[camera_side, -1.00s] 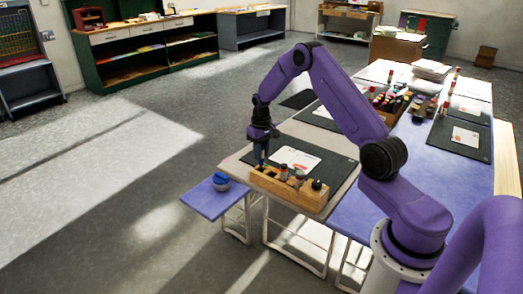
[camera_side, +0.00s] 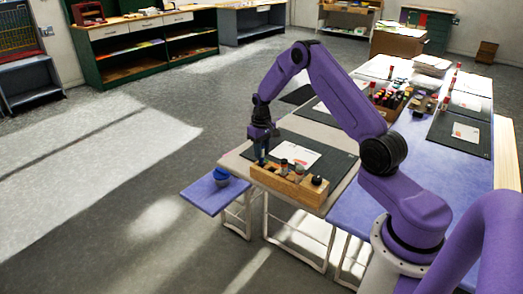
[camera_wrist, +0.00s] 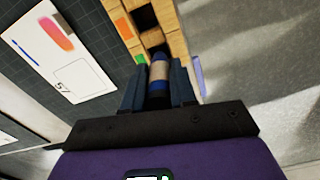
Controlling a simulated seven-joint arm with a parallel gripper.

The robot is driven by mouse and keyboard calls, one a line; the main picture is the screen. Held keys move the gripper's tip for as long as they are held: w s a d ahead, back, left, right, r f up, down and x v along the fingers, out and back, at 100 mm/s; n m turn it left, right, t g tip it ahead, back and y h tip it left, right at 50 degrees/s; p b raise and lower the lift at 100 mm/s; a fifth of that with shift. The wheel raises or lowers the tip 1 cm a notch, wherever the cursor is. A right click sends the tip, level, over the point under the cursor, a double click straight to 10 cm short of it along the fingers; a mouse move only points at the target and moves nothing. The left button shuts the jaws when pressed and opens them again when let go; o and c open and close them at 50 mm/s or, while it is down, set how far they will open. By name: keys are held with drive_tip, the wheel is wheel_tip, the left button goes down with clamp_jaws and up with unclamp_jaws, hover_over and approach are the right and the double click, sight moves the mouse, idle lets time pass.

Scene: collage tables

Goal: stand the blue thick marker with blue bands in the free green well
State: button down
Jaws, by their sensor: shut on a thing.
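My gripper (camera_wrist: 159,88) is shut on a thick marker (camera_wrist: 159,74) with blue parts and a pale band, held between the two fingers. In the side view my gripper (camera_side: 262,151) is at the left end of the wooden block (camera_side: 283,184), with the marker upright below it. In the wrist view the marker's far end is at a dark square well (camera_wrist: 157,48) beside a green patch (camera_wrist: 140,58). I cannot tell whether its tip is inside the well or just above it. Another well (camera_wrist: 145,17) beside an orange patch (camera_wrist: 123,26) looks empty.
Several other markers stand toward the block's right end, including a dark-topped one (camera_side: 317,180). A white card (camera_side: 297,155) lies on the dark mat (camera_side: 335,163) behind the block.

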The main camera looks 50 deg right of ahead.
sight(262, 160)
drive_tip(key=shift+f, duration=1.25)
idle(0.7)
drive_tip(key=shift+f, duration=0.3)
drive_tip(key=c, duration=0.8)
unclamp_jaws()
drive_tip(key=shift+r, duration=3.75)
drive_tip(key=shift+a, duration=0.1)
